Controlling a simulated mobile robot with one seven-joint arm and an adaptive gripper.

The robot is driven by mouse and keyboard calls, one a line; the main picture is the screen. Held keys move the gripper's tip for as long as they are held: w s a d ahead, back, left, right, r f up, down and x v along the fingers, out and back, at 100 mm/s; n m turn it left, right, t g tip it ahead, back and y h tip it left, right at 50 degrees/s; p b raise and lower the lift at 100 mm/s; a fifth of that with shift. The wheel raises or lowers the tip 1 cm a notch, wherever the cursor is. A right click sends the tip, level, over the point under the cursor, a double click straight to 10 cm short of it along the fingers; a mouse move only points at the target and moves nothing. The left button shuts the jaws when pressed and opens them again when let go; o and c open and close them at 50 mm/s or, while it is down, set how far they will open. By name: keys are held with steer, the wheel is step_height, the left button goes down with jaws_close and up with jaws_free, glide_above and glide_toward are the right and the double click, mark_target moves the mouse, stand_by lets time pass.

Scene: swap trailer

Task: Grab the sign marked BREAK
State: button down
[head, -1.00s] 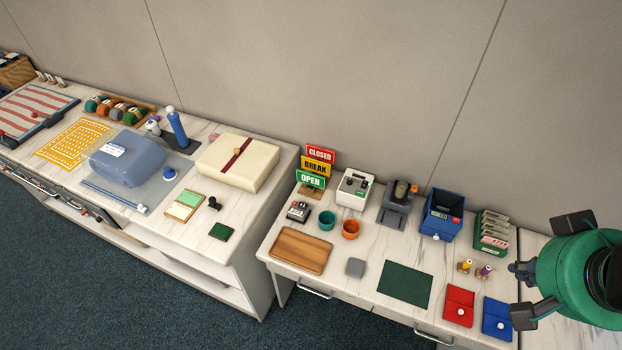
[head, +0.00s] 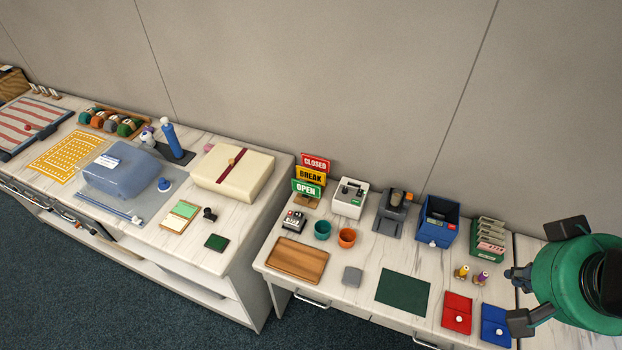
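The yellow sign marked BREAK (head: 310,176) stands in a stack of three signs at the back left of the right-hand table. The red CLOSED sign (head: 315,162) is above it and the green OPEN sign (head: 306,189) below it, on a wooden stand (head: 305,201). My gripper (head: 516,299) is at the right edge of the view, far to the right of the signs. Its dark fingers are spread apart, with nothing seen between them.
A wooden tray (head: 297,260) lies in front. The higher left-hand counter (head: 235,262) ends left of the signs.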

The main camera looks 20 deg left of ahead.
steer(key=c, duration=1.7)
jaws_free()
steer(key=shift+c, duration=0.2)
steer(key=w+a+r+m+g+y, duration=0.15)
steer(key=w+a, duration=0.25)
steer(key=w, duration=0.4)
steer(key=w+a+r+m, duration=0.25)
steer(key=w+a, duration=0.25)
steer(key=w, duration=0.3)
steer(key=w+a+f+m+g+y+p, duration=0.1)
steer(key=w+a+f+m, duration=0.2)
steer(key=w+a, duration=0.35)
steer(key=w+a+f+m+y+p, duration=0.1)
steer(key=w+a+f+m, duration=0.1)
steer(key=w+a, duration=0.45)
steer(key=w+a+f+m+g, duration=0.1)
steer(key=w+a+f+m, duration=0.2)
steer(key=w+a+f, duration=0.2)
steer(key=w+a+f+m+g+p, duration=0.1)
steer(key=w+a+f+m, duration=0.2)
steer(key=a+f, duration=0.9)
steer(key=w+a+f+m+g+y, duration=0.1)
steer(key=w+a+f+m, duration=0.2)
steer(key=w+a+f, duration=0.5)
steer(key=x, duration=0.2)
steer(key=shift+a+f, duration=0.25)
steer(key=shift+f, duration=0.1)
